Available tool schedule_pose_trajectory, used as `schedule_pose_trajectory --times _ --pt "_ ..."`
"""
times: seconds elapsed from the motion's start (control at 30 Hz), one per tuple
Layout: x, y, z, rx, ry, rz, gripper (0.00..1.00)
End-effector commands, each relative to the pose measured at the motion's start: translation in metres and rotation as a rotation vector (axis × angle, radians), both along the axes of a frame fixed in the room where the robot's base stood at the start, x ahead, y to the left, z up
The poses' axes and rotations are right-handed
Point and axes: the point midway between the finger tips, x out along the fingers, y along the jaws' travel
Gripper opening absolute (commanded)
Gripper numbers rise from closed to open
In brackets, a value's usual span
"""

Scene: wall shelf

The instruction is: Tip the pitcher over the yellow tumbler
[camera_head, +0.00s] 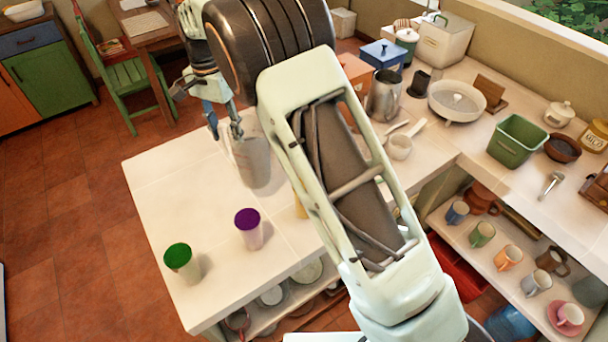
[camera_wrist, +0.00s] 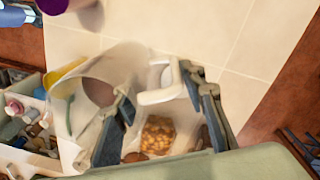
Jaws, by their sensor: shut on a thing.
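The pitcher (camera_head: 255,165) is translucent grey and is held near the left part of the white counter in the head view. My gripper (camera_head: 225,128) is at its upper left side. In the wrist view the pale handle (camera_wrist: 160,94) of the pitcher lies between my fingers, and its clear body (camera_wrist: 98,62) is to the left. The yellow tumbler (camera_head: 299,208) is mostly hidden behind my arm in the head view. In the wrist view a yellow rim (camera_wrist: 62,76) shows beside the pitcher's mouth. I cannot tell the exact tilt or whether liquid flows.
A purple tumbler (camera_head: 248,228) and a green tumbler (camera_head: 182,262) stand at the counter's front. A steel jug (camera_head: 384,96), a white bowl (camera_head: 457,101) and a green bin (camera_head: 517,140) stand further right. Mugs line the lower shelf. The counter's left part is clear.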

Motion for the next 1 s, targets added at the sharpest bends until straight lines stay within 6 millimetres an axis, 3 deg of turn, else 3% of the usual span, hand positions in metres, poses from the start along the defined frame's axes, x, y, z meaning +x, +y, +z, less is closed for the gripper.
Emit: schedule_pose_trajectory --times 0.2,0.33,0.67,1.0 --pt "-0.002 -0.001 -0.040 0.000 -0.001 0.001 0.00" --pt "-0.003 -0.002 -0.049 0.001 -0.004 0.001 0.00" --pt "-0.003 -0.002 -0.050 0.007 -0.008 0.004 0.00" --pt "-0.006 -0.010 -0.038 0.104 -0.056 0.006 0.00"
